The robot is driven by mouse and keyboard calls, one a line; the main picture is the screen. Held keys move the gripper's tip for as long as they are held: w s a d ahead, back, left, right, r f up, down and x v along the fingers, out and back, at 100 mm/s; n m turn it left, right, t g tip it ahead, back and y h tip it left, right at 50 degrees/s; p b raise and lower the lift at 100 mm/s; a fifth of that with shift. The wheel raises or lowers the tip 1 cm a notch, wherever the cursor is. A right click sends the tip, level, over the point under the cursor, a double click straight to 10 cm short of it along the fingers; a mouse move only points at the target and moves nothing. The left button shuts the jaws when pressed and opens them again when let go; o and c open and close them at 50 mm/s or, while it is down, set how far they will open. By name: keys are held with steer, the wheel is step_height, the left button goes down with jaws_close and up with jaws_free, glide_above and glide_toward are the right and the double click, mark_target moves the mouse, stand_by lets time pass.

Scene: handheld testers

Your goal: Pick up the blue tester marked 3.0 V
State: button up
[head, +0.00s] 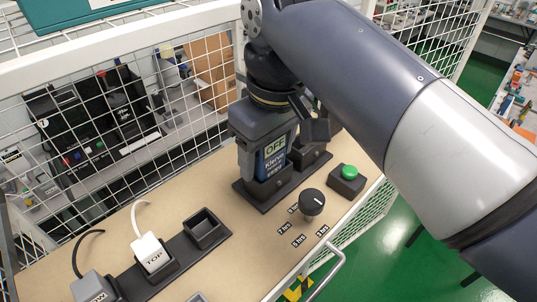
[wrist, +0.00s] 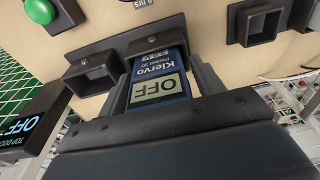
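The blue tester (head: 272,160) stands upright in a black dock on the tan bench. In the wrist view the tester (wrist: 160,85) lies between my gripper's two fingers. My gripper (wrist: 162,92) reaches around it from above, with a finger close along each side. Whether the fingers touch the tester or leave a thin gap cannot be told. In the head view my gripper (head: 268,142) partly hides the tester's upper part.
An empty socket (wrist: 92,82) sits beside the tester's dock. A black unit reading OFF (wrist: 30,125) stands close by. A green button (head: 349,172) and a black knob (head: 312,203) are to the right. Mesh fencing (head: 120,110) edges the bench.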

steer(key=c, duration=0.8)
steer(key=shift+r, duration=0.1)
